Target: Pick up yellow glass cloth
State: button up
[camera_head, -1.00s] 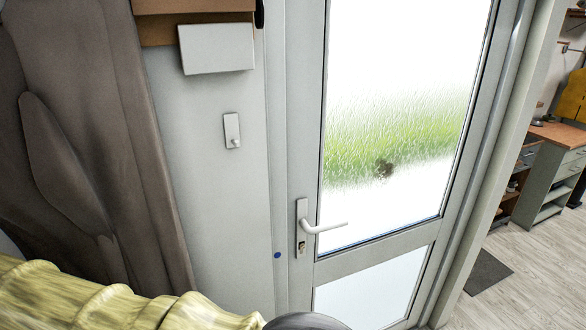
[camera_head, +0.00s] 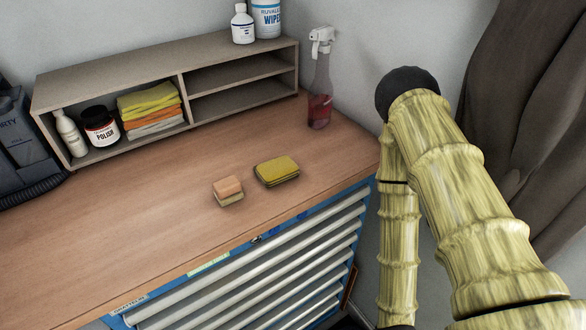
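A folded yellow cloth (camera_head: 148,98) lies on top of a stack in the left compartment of a grey shelf unit (camera_head: 188,100) on the workbench. Orange and paler cloths (camera_head: 155,121) lie under it. A flat yellow pad (camera_head: 277,170) with darker edges lies on the open bench top; I cannot tell whether it is a folded cloth or a sponge. My arm, in a yellowish sleeve, shows at the right and bends down out of the picture. My gripper is not in view.
A small orange-topped sponge (camera_head: 228,190) lies left of the pad. A spray bottle (camera_head: 320,85) stands right of the shelf. A black polish jar (camera_head: 101,126) and a white bottle (camera_head: 69,133) stand left of the stack. The wooden bench top (camera_head: 130,215) is clear at the left front.

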aim_at(277, 170)
jog(key=k, duration=1)
jog(key=u, duration=0.75)
jog(key=i, duration=0.35)
jog(key=z, duration=0.4)
